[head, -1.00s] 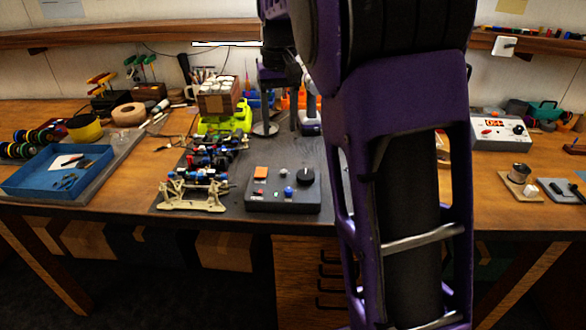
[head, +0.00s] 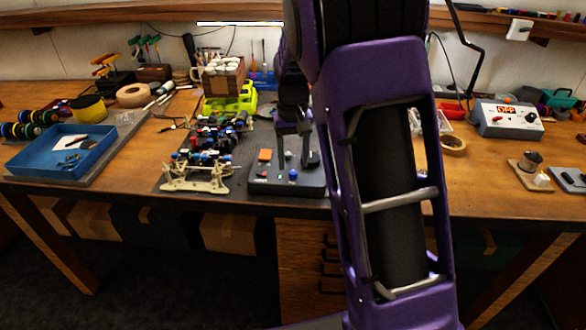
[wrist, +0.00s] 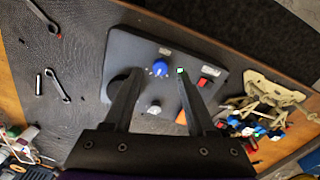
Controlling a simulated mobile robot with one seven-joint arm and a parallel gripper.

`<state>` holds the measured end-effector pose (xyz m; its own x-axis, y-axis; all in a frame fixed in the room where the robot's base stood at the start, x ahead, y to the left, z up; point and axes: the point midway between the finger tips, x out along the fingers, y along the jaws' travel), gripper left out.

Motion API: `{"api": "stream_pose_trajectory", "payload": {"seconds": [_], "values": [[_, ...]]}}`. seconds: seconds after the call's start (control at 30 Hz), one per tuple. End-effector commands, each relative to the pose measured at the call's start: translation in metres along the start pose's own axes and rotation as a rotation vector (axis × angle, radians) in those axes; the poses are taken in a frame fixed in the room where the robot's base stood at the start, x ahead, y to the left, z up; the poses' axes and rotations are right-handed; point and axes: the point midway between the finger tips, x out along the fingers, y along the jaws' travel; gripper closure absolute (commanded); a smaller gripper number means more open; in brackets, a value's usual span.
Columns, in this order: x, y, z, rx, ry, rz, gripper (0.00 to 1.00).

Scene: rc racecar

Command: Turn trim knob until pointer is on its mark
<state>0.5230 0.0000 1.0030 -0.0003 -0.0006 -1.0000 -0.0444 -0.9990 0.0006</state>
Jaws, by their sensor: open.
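The dark grey control box (head: 262,185) stands near the front edge of the bench; it also shows in the wrist view (wrist: 140,45). In the wrist view a blue knob (wrist: 161,68) with white marks around its near side sits on the box, between and beyond my two fingers. A larger black knob (wrist: 116,88) is partly behind the left finger. A small pale round part (wrist: 154,108) lies nearer. My gripper (wrist: 159,75) is open and empty above the box; it shows over it in the head view (head: 296,160). I cannot tell the blue knob's exact pointer angle.
A lit green indicator (wrist: 180,70) and a red switch (wrist: 203,82) sit by the right finger. A cream car chassis (head: 195,178) stands just left of the box. Loose metal tools (wrist: 58,85) lie on the dark mat. A power supply (head: 508,120) stands far right.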

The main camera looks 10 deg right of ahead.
Motion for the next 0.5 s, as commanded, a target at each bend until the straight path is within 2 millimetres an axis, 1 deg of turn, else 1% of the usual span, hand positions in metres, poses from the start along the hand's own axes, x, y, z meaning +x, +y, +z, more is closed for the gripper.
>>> {"api": "stream_pose_trajectory", "payload": {"seconds": [0.03, 0.2, 0.3, 0.5], "values": [[0.009, 0.0, 0.001, 0.0, -0.003, 0.0, 0.44], [0.025, 0.0, 0.0, -0.001, -0.002, -0.001, 0.44], [0.029, 0.0, 0.0, -0.001, 0.0, -0.001, 0.44], [0.029, 0.0, 0.0, -0.001, 0.0, -0.001, 0.44]]}}
